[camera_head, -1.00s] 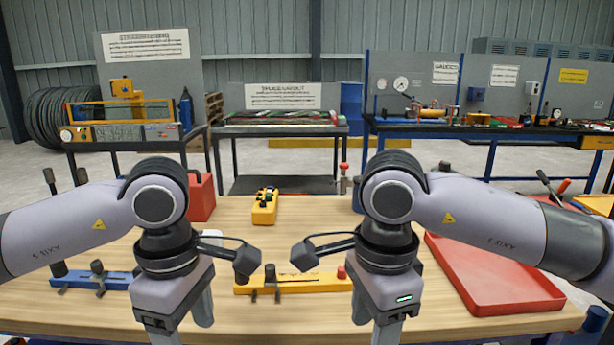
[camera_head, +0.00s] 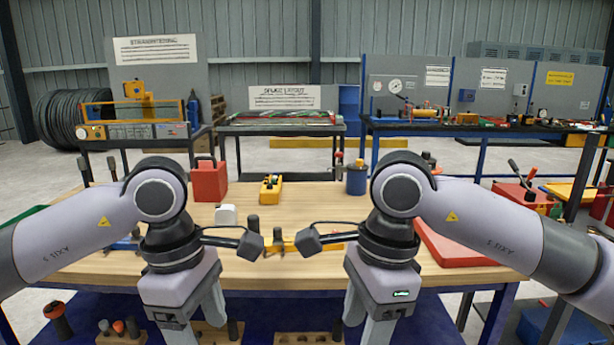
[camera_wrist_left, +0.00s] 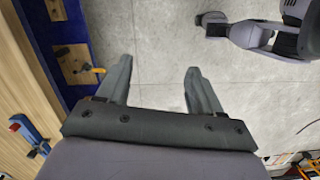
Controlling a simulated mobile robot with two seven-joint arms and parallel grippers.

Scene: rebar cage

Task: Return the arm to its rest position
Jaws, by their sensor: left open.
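My left gripper (camera_head: 200,322) points down in front of the workbench's near edge in the head view, with its fingers apart. In the left wrist view, the left gripper (camera_wrist_left: 158,68) is open and empty, with bare concrete floor between its fingers. My right gripper (camera_head: 364,324) also points down, with a gap between its fingers and nothing seen in it. Its lower fingertips are cut off by the frame. Both arms are bent at the elbow, nearly mirroring each other. The grippers are clear of the tabletop items.
The wooden workbench (camera_head: 310,216) stands ahead, carrying a red box (camera_head: 209,182), a yellow block tool (camera_head: 270,188), a blue can (camera_head: 357,180) and a red tray (camera_head: 455,247). Below its edge are wooden holders (camera_head: 306,338) on a blue surface. Floor (camera_wrist_left: 150,30) is clear under my left gripper.

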